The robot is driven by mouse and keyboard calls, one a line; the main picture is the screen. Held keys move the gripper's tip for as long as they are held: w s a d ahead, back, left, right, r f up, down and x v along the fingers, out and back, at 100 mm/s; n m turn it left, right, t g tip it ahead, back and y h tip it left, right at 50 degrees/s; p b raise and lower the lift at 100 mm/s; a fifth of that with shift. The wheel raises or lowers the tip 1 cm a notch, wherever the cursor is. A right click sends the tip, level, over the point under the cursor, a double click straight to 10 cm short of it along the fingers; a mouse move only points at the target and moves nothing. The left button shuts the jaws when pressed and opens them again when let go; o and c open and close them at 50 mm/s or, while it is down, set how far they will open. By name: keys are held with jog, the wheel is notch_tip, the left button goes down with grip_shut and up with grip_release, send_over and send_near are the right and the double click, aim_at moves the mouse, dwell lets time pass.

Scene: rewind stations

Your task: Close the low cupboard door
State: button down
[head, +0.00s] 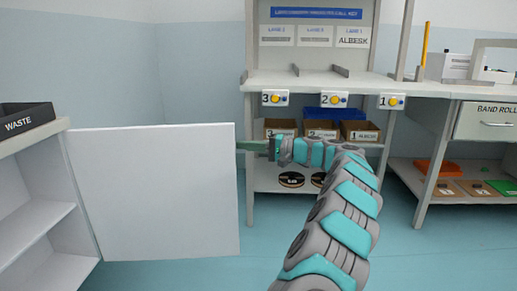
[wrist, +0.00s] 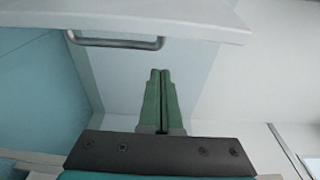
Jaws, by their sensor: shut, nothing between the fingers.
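The low cupboard (head: 50,215) stands at the left with its shelves exposed. Its white door (head: 155,195) is wide open and stands out to the right from the cupboard, its plain face toward the head camera. The door's metal handle (wrist: 115,42) shows only in the wrist view; in the head view it is hidden. My gripper (head: 240,146) has its green fingers together and empty at the door's free right edge, with the tips at or just behind that edge. In the wrist view the shut fingers (wrist: 160,75) point toward the door; I cannot tell whether they touch it.
A black waste bin (head: 25,122) sits on the cupboard top. Behind my arm stands a rack (head: 310,85) with numbered lanes and small boxes. A bench (head: 465,95) with a drawer is at the right. The blue floor in front of the rack is clear.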

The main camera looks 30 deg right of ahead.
jog(key=s+a, duration=0.2)
jog(key=a, duration=0.1)
jog(key=shift+a+b, duration=0.15)
jog(key=shift+b, duration=0.2)
jog(key=shift+a, duration=0.1)
dwell(0.4)
